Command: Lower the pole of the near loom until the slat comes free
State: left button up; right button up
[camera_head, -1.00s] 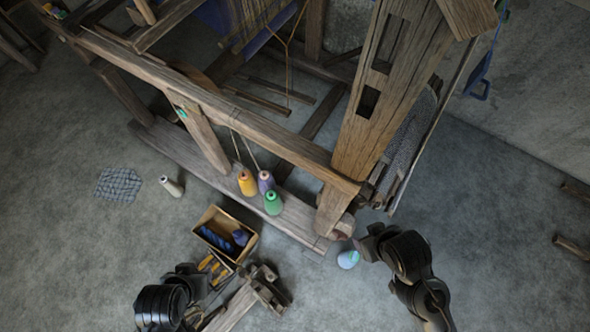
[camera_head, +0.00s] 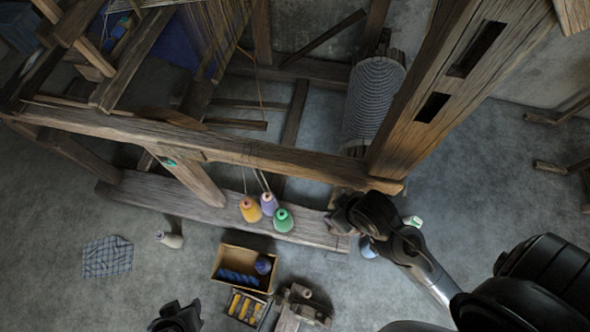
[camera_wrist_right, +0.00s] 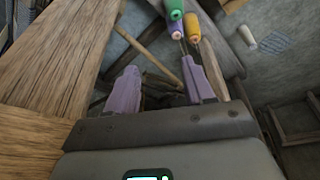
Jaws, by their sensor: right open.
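The loom is a heavy wooden frame. Its long horizontal beam (camera_head: 290,158) meets a thick slotted post (camera_head: 455,95) at the right; a large wooden timber (camera_wrist_right: 60,65) fills the left of the right wrist view. I cannot tell which pieces are the pole and the slat. My right gripper (camera_head: 343,217) is beside the post's foot, below the beam's right end. In the right wrist view its two purple fingers (camera_wrist_right: 160,88) are apart, with nothing visibly clamped between them. The dark end of my left arm (camera_head: 176,318) is at the bottom edge; its fingers cannot be made out.
An open box (camera_head: 222,262) and a tool tray (camera_head: 258,312) lie on the floor in front. A checked cloth (camera_head: 107,257) and a pale cone (camera_head: 168,239) lie to the left.

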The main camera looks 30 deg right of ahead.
jog(key=w+f+m+t+b, duration=0.1)
jog(key=w+f+m+b, duration=0.2)
jog(key=f+b, duration=1.85)
jog(key=w+d+f+m+t+h+p, duration=0.25)
jog(key=w+f+m+t, duration=0.35)
jog(key=w+f+m, duration=0.8)
pick_arm(q)
notch_tip(320, 180, down, 24)
jog(key=b, duration=0.3)
jog(key=shift+s, duration=0.35)
pick_arm(e)
jog(key=w+d+m+t+h, duration=0.4)
jog(key=w+d+m, duration=0.3)
jog(key=m, duration=0.4)
jog(key=shift+w+d+f+m+h, duration=0.3)
jog(key=shift+w+d+f+h, duration=0.1)
jog(key=shift+h, duration=0.25)
pick_arm(q)
jog(key=shift+r, duration=0.1)
